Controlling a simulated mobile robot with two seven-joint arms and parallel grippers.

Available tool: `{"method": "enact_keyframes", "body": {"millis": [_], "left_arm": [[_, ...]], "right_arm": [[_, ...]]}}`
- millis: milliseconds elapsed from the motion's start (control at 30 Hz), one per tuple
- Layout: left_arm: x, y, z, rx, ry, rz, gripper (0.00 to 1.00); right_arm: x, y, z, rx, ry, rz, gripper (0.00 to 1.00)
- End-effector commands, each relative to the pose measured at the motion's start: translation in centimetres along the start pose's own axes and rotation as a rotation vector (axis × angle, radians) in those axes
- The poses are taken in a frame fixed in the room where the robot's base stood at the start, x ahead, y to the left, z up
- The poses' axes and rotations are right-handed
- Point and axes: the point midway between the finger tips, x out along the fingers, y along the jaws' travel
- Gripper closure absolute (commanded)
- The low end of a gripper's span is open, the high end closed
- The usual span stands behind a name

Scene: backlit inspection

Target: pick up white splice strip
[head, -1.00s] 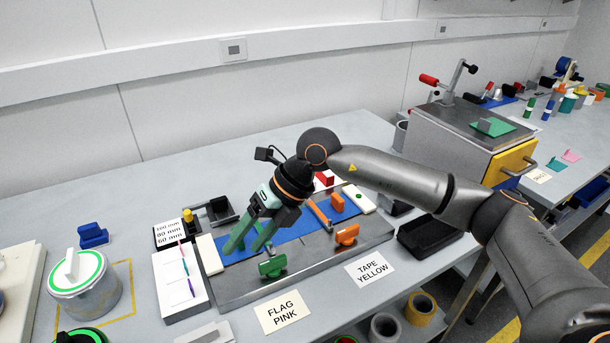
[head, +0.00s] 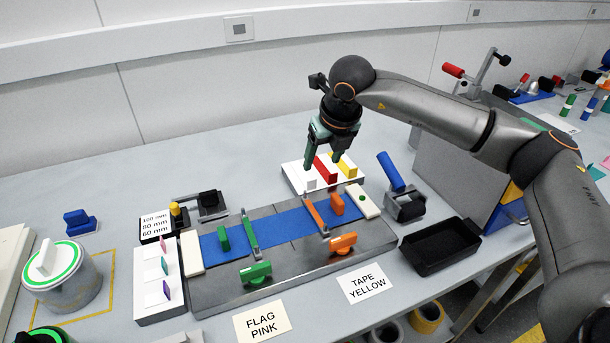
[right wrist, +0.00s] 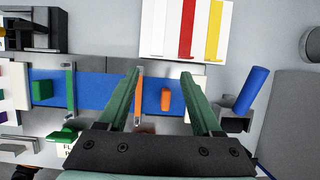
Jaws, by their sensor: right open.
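A white holder (head: 293,174) stands behind the blue-banded metal fixture and carries strips side by side. The white splice strip (head: 311,185) is at its left, beside a red strip (head: 325,170) and a yellow strip (head: 346,165). My right gripper (head: 322,164) is open and empty, with its fingers pointing down over the holder area and partly covering it. In the right wrist view the white strip (right wrist: 158,30) lies beyond the fingertips (right wrist: 176,78), apart from them. My left gripper is out of view.
The metal fixture (head: 225,293) with green and orange clamps lies in front of the holder. A blue-handled tool (head: 392,172) and a black tray (head: 440,247) stand to the right. Labels, a bucket (head: 65,280) and a white rack (head: 150,290) are nearby.

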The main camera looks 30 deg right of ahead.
Motion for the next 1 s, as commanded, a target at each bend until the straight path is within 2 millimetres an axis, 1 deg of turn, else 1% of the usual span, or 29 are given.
{"method": "enact_keyframes", "body": {"millis": [33, 100, 200, 367, 600, 700, 800, 967, 1000], "left_arm": [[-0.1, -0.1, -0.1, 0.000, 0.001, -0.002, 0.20], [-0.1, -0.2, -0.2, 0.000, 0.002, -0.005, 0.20], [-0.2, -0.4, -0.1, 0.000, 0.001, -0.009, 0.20], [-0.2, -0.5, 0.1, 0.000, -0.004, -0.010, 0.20], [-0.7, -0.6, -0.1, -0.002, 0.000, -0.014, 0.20], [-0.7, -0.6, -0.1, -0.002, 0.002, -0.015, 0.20], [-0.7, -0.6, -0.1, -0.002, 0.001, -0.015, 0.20], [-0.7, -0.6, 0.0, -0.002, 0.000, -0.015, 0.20], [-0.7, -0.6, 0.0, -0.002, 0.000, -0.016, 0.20]], "right_arm": [[1.0, 0.0, 0.0, 0.000, 0.003, -0.001, 0.34], [2.1, 0.1, 0.0, 0.000, 0.003, 0.000, 0.34], [3.3, 0.1, 0.0, 0.000, 0.002, 0.001, 0.34], [4.3, 0.2, 0.0, -0.001, 0.001, 0.001, 0.34], [7.8, 0.6, 0.1, 0.000, 0.002, 0.001, 0.34], [8.8, 0.6, 0.1, -0.001, 0.001, 0.001, 0.34], [9.2, 0.6, 0.2, -0.001, -0.001, 0.002, 0.34], [9.2, 0.6, 0.2, -0.001, -0.001, 0.002, 0.34], [9.2, 0.6, 0.2, -0.001, -0.001, 0.002, 0.36]]}}
